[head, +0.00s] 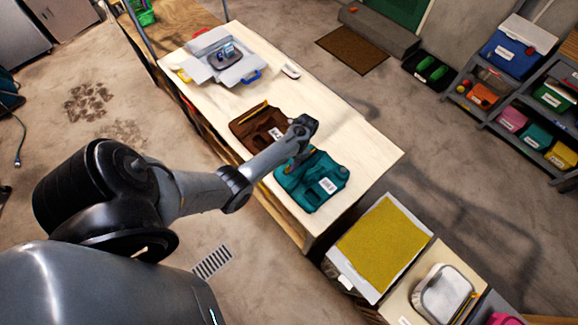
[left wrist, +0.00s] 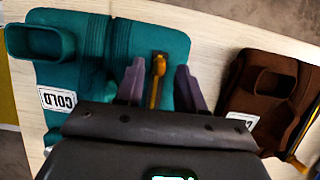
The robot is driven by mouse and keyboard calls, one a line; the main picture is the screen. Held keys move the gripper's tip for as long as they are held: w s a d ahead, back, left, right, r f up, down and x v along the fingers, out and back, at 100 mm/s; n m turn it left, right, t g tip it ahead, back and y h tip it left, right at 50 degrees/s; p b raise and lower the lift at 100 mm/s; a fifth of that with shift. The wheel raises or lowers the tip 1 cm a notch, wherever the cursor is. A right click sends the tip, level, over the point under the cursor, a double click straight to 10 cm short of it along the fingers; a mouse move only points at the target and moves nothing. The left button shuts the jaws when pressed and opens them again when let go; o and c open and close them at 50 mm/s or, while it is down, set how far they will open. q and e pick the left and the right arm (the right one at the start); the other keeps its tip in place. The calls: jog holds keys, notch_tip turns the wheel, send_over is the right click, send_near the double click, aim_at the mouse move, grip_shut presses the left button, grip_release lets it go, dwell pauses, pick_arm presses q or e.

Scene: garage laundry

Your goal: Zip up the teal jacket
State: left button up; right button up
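The teal jacket (head: 325,170) lies folded on the pale workbench, near its front right end. My left gripper (head: 291,166) is over the jacket's left part. In the left wrist view its two fingers (left wrist: 158,88) are apart, one on each side of the pull, with gaps visible. Whether the fingertips touch the cloth is unclear. My right gripper does not show.
A brown garment (head: 243,127) with a yellow strip lies just left of the teal jacket. The bench's right part is bare. A yellow-topped bin (head: 385,245) stands beyond its front right end.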

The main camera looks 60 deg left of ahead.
pick_arm(q)
jog(key=shift+s+d+f, duration=0.1)
jog(key=shift+s+f, duration=0.15)
jog(key=shift+f, duration=0.3)
grip_shut()
dwell(1.2)
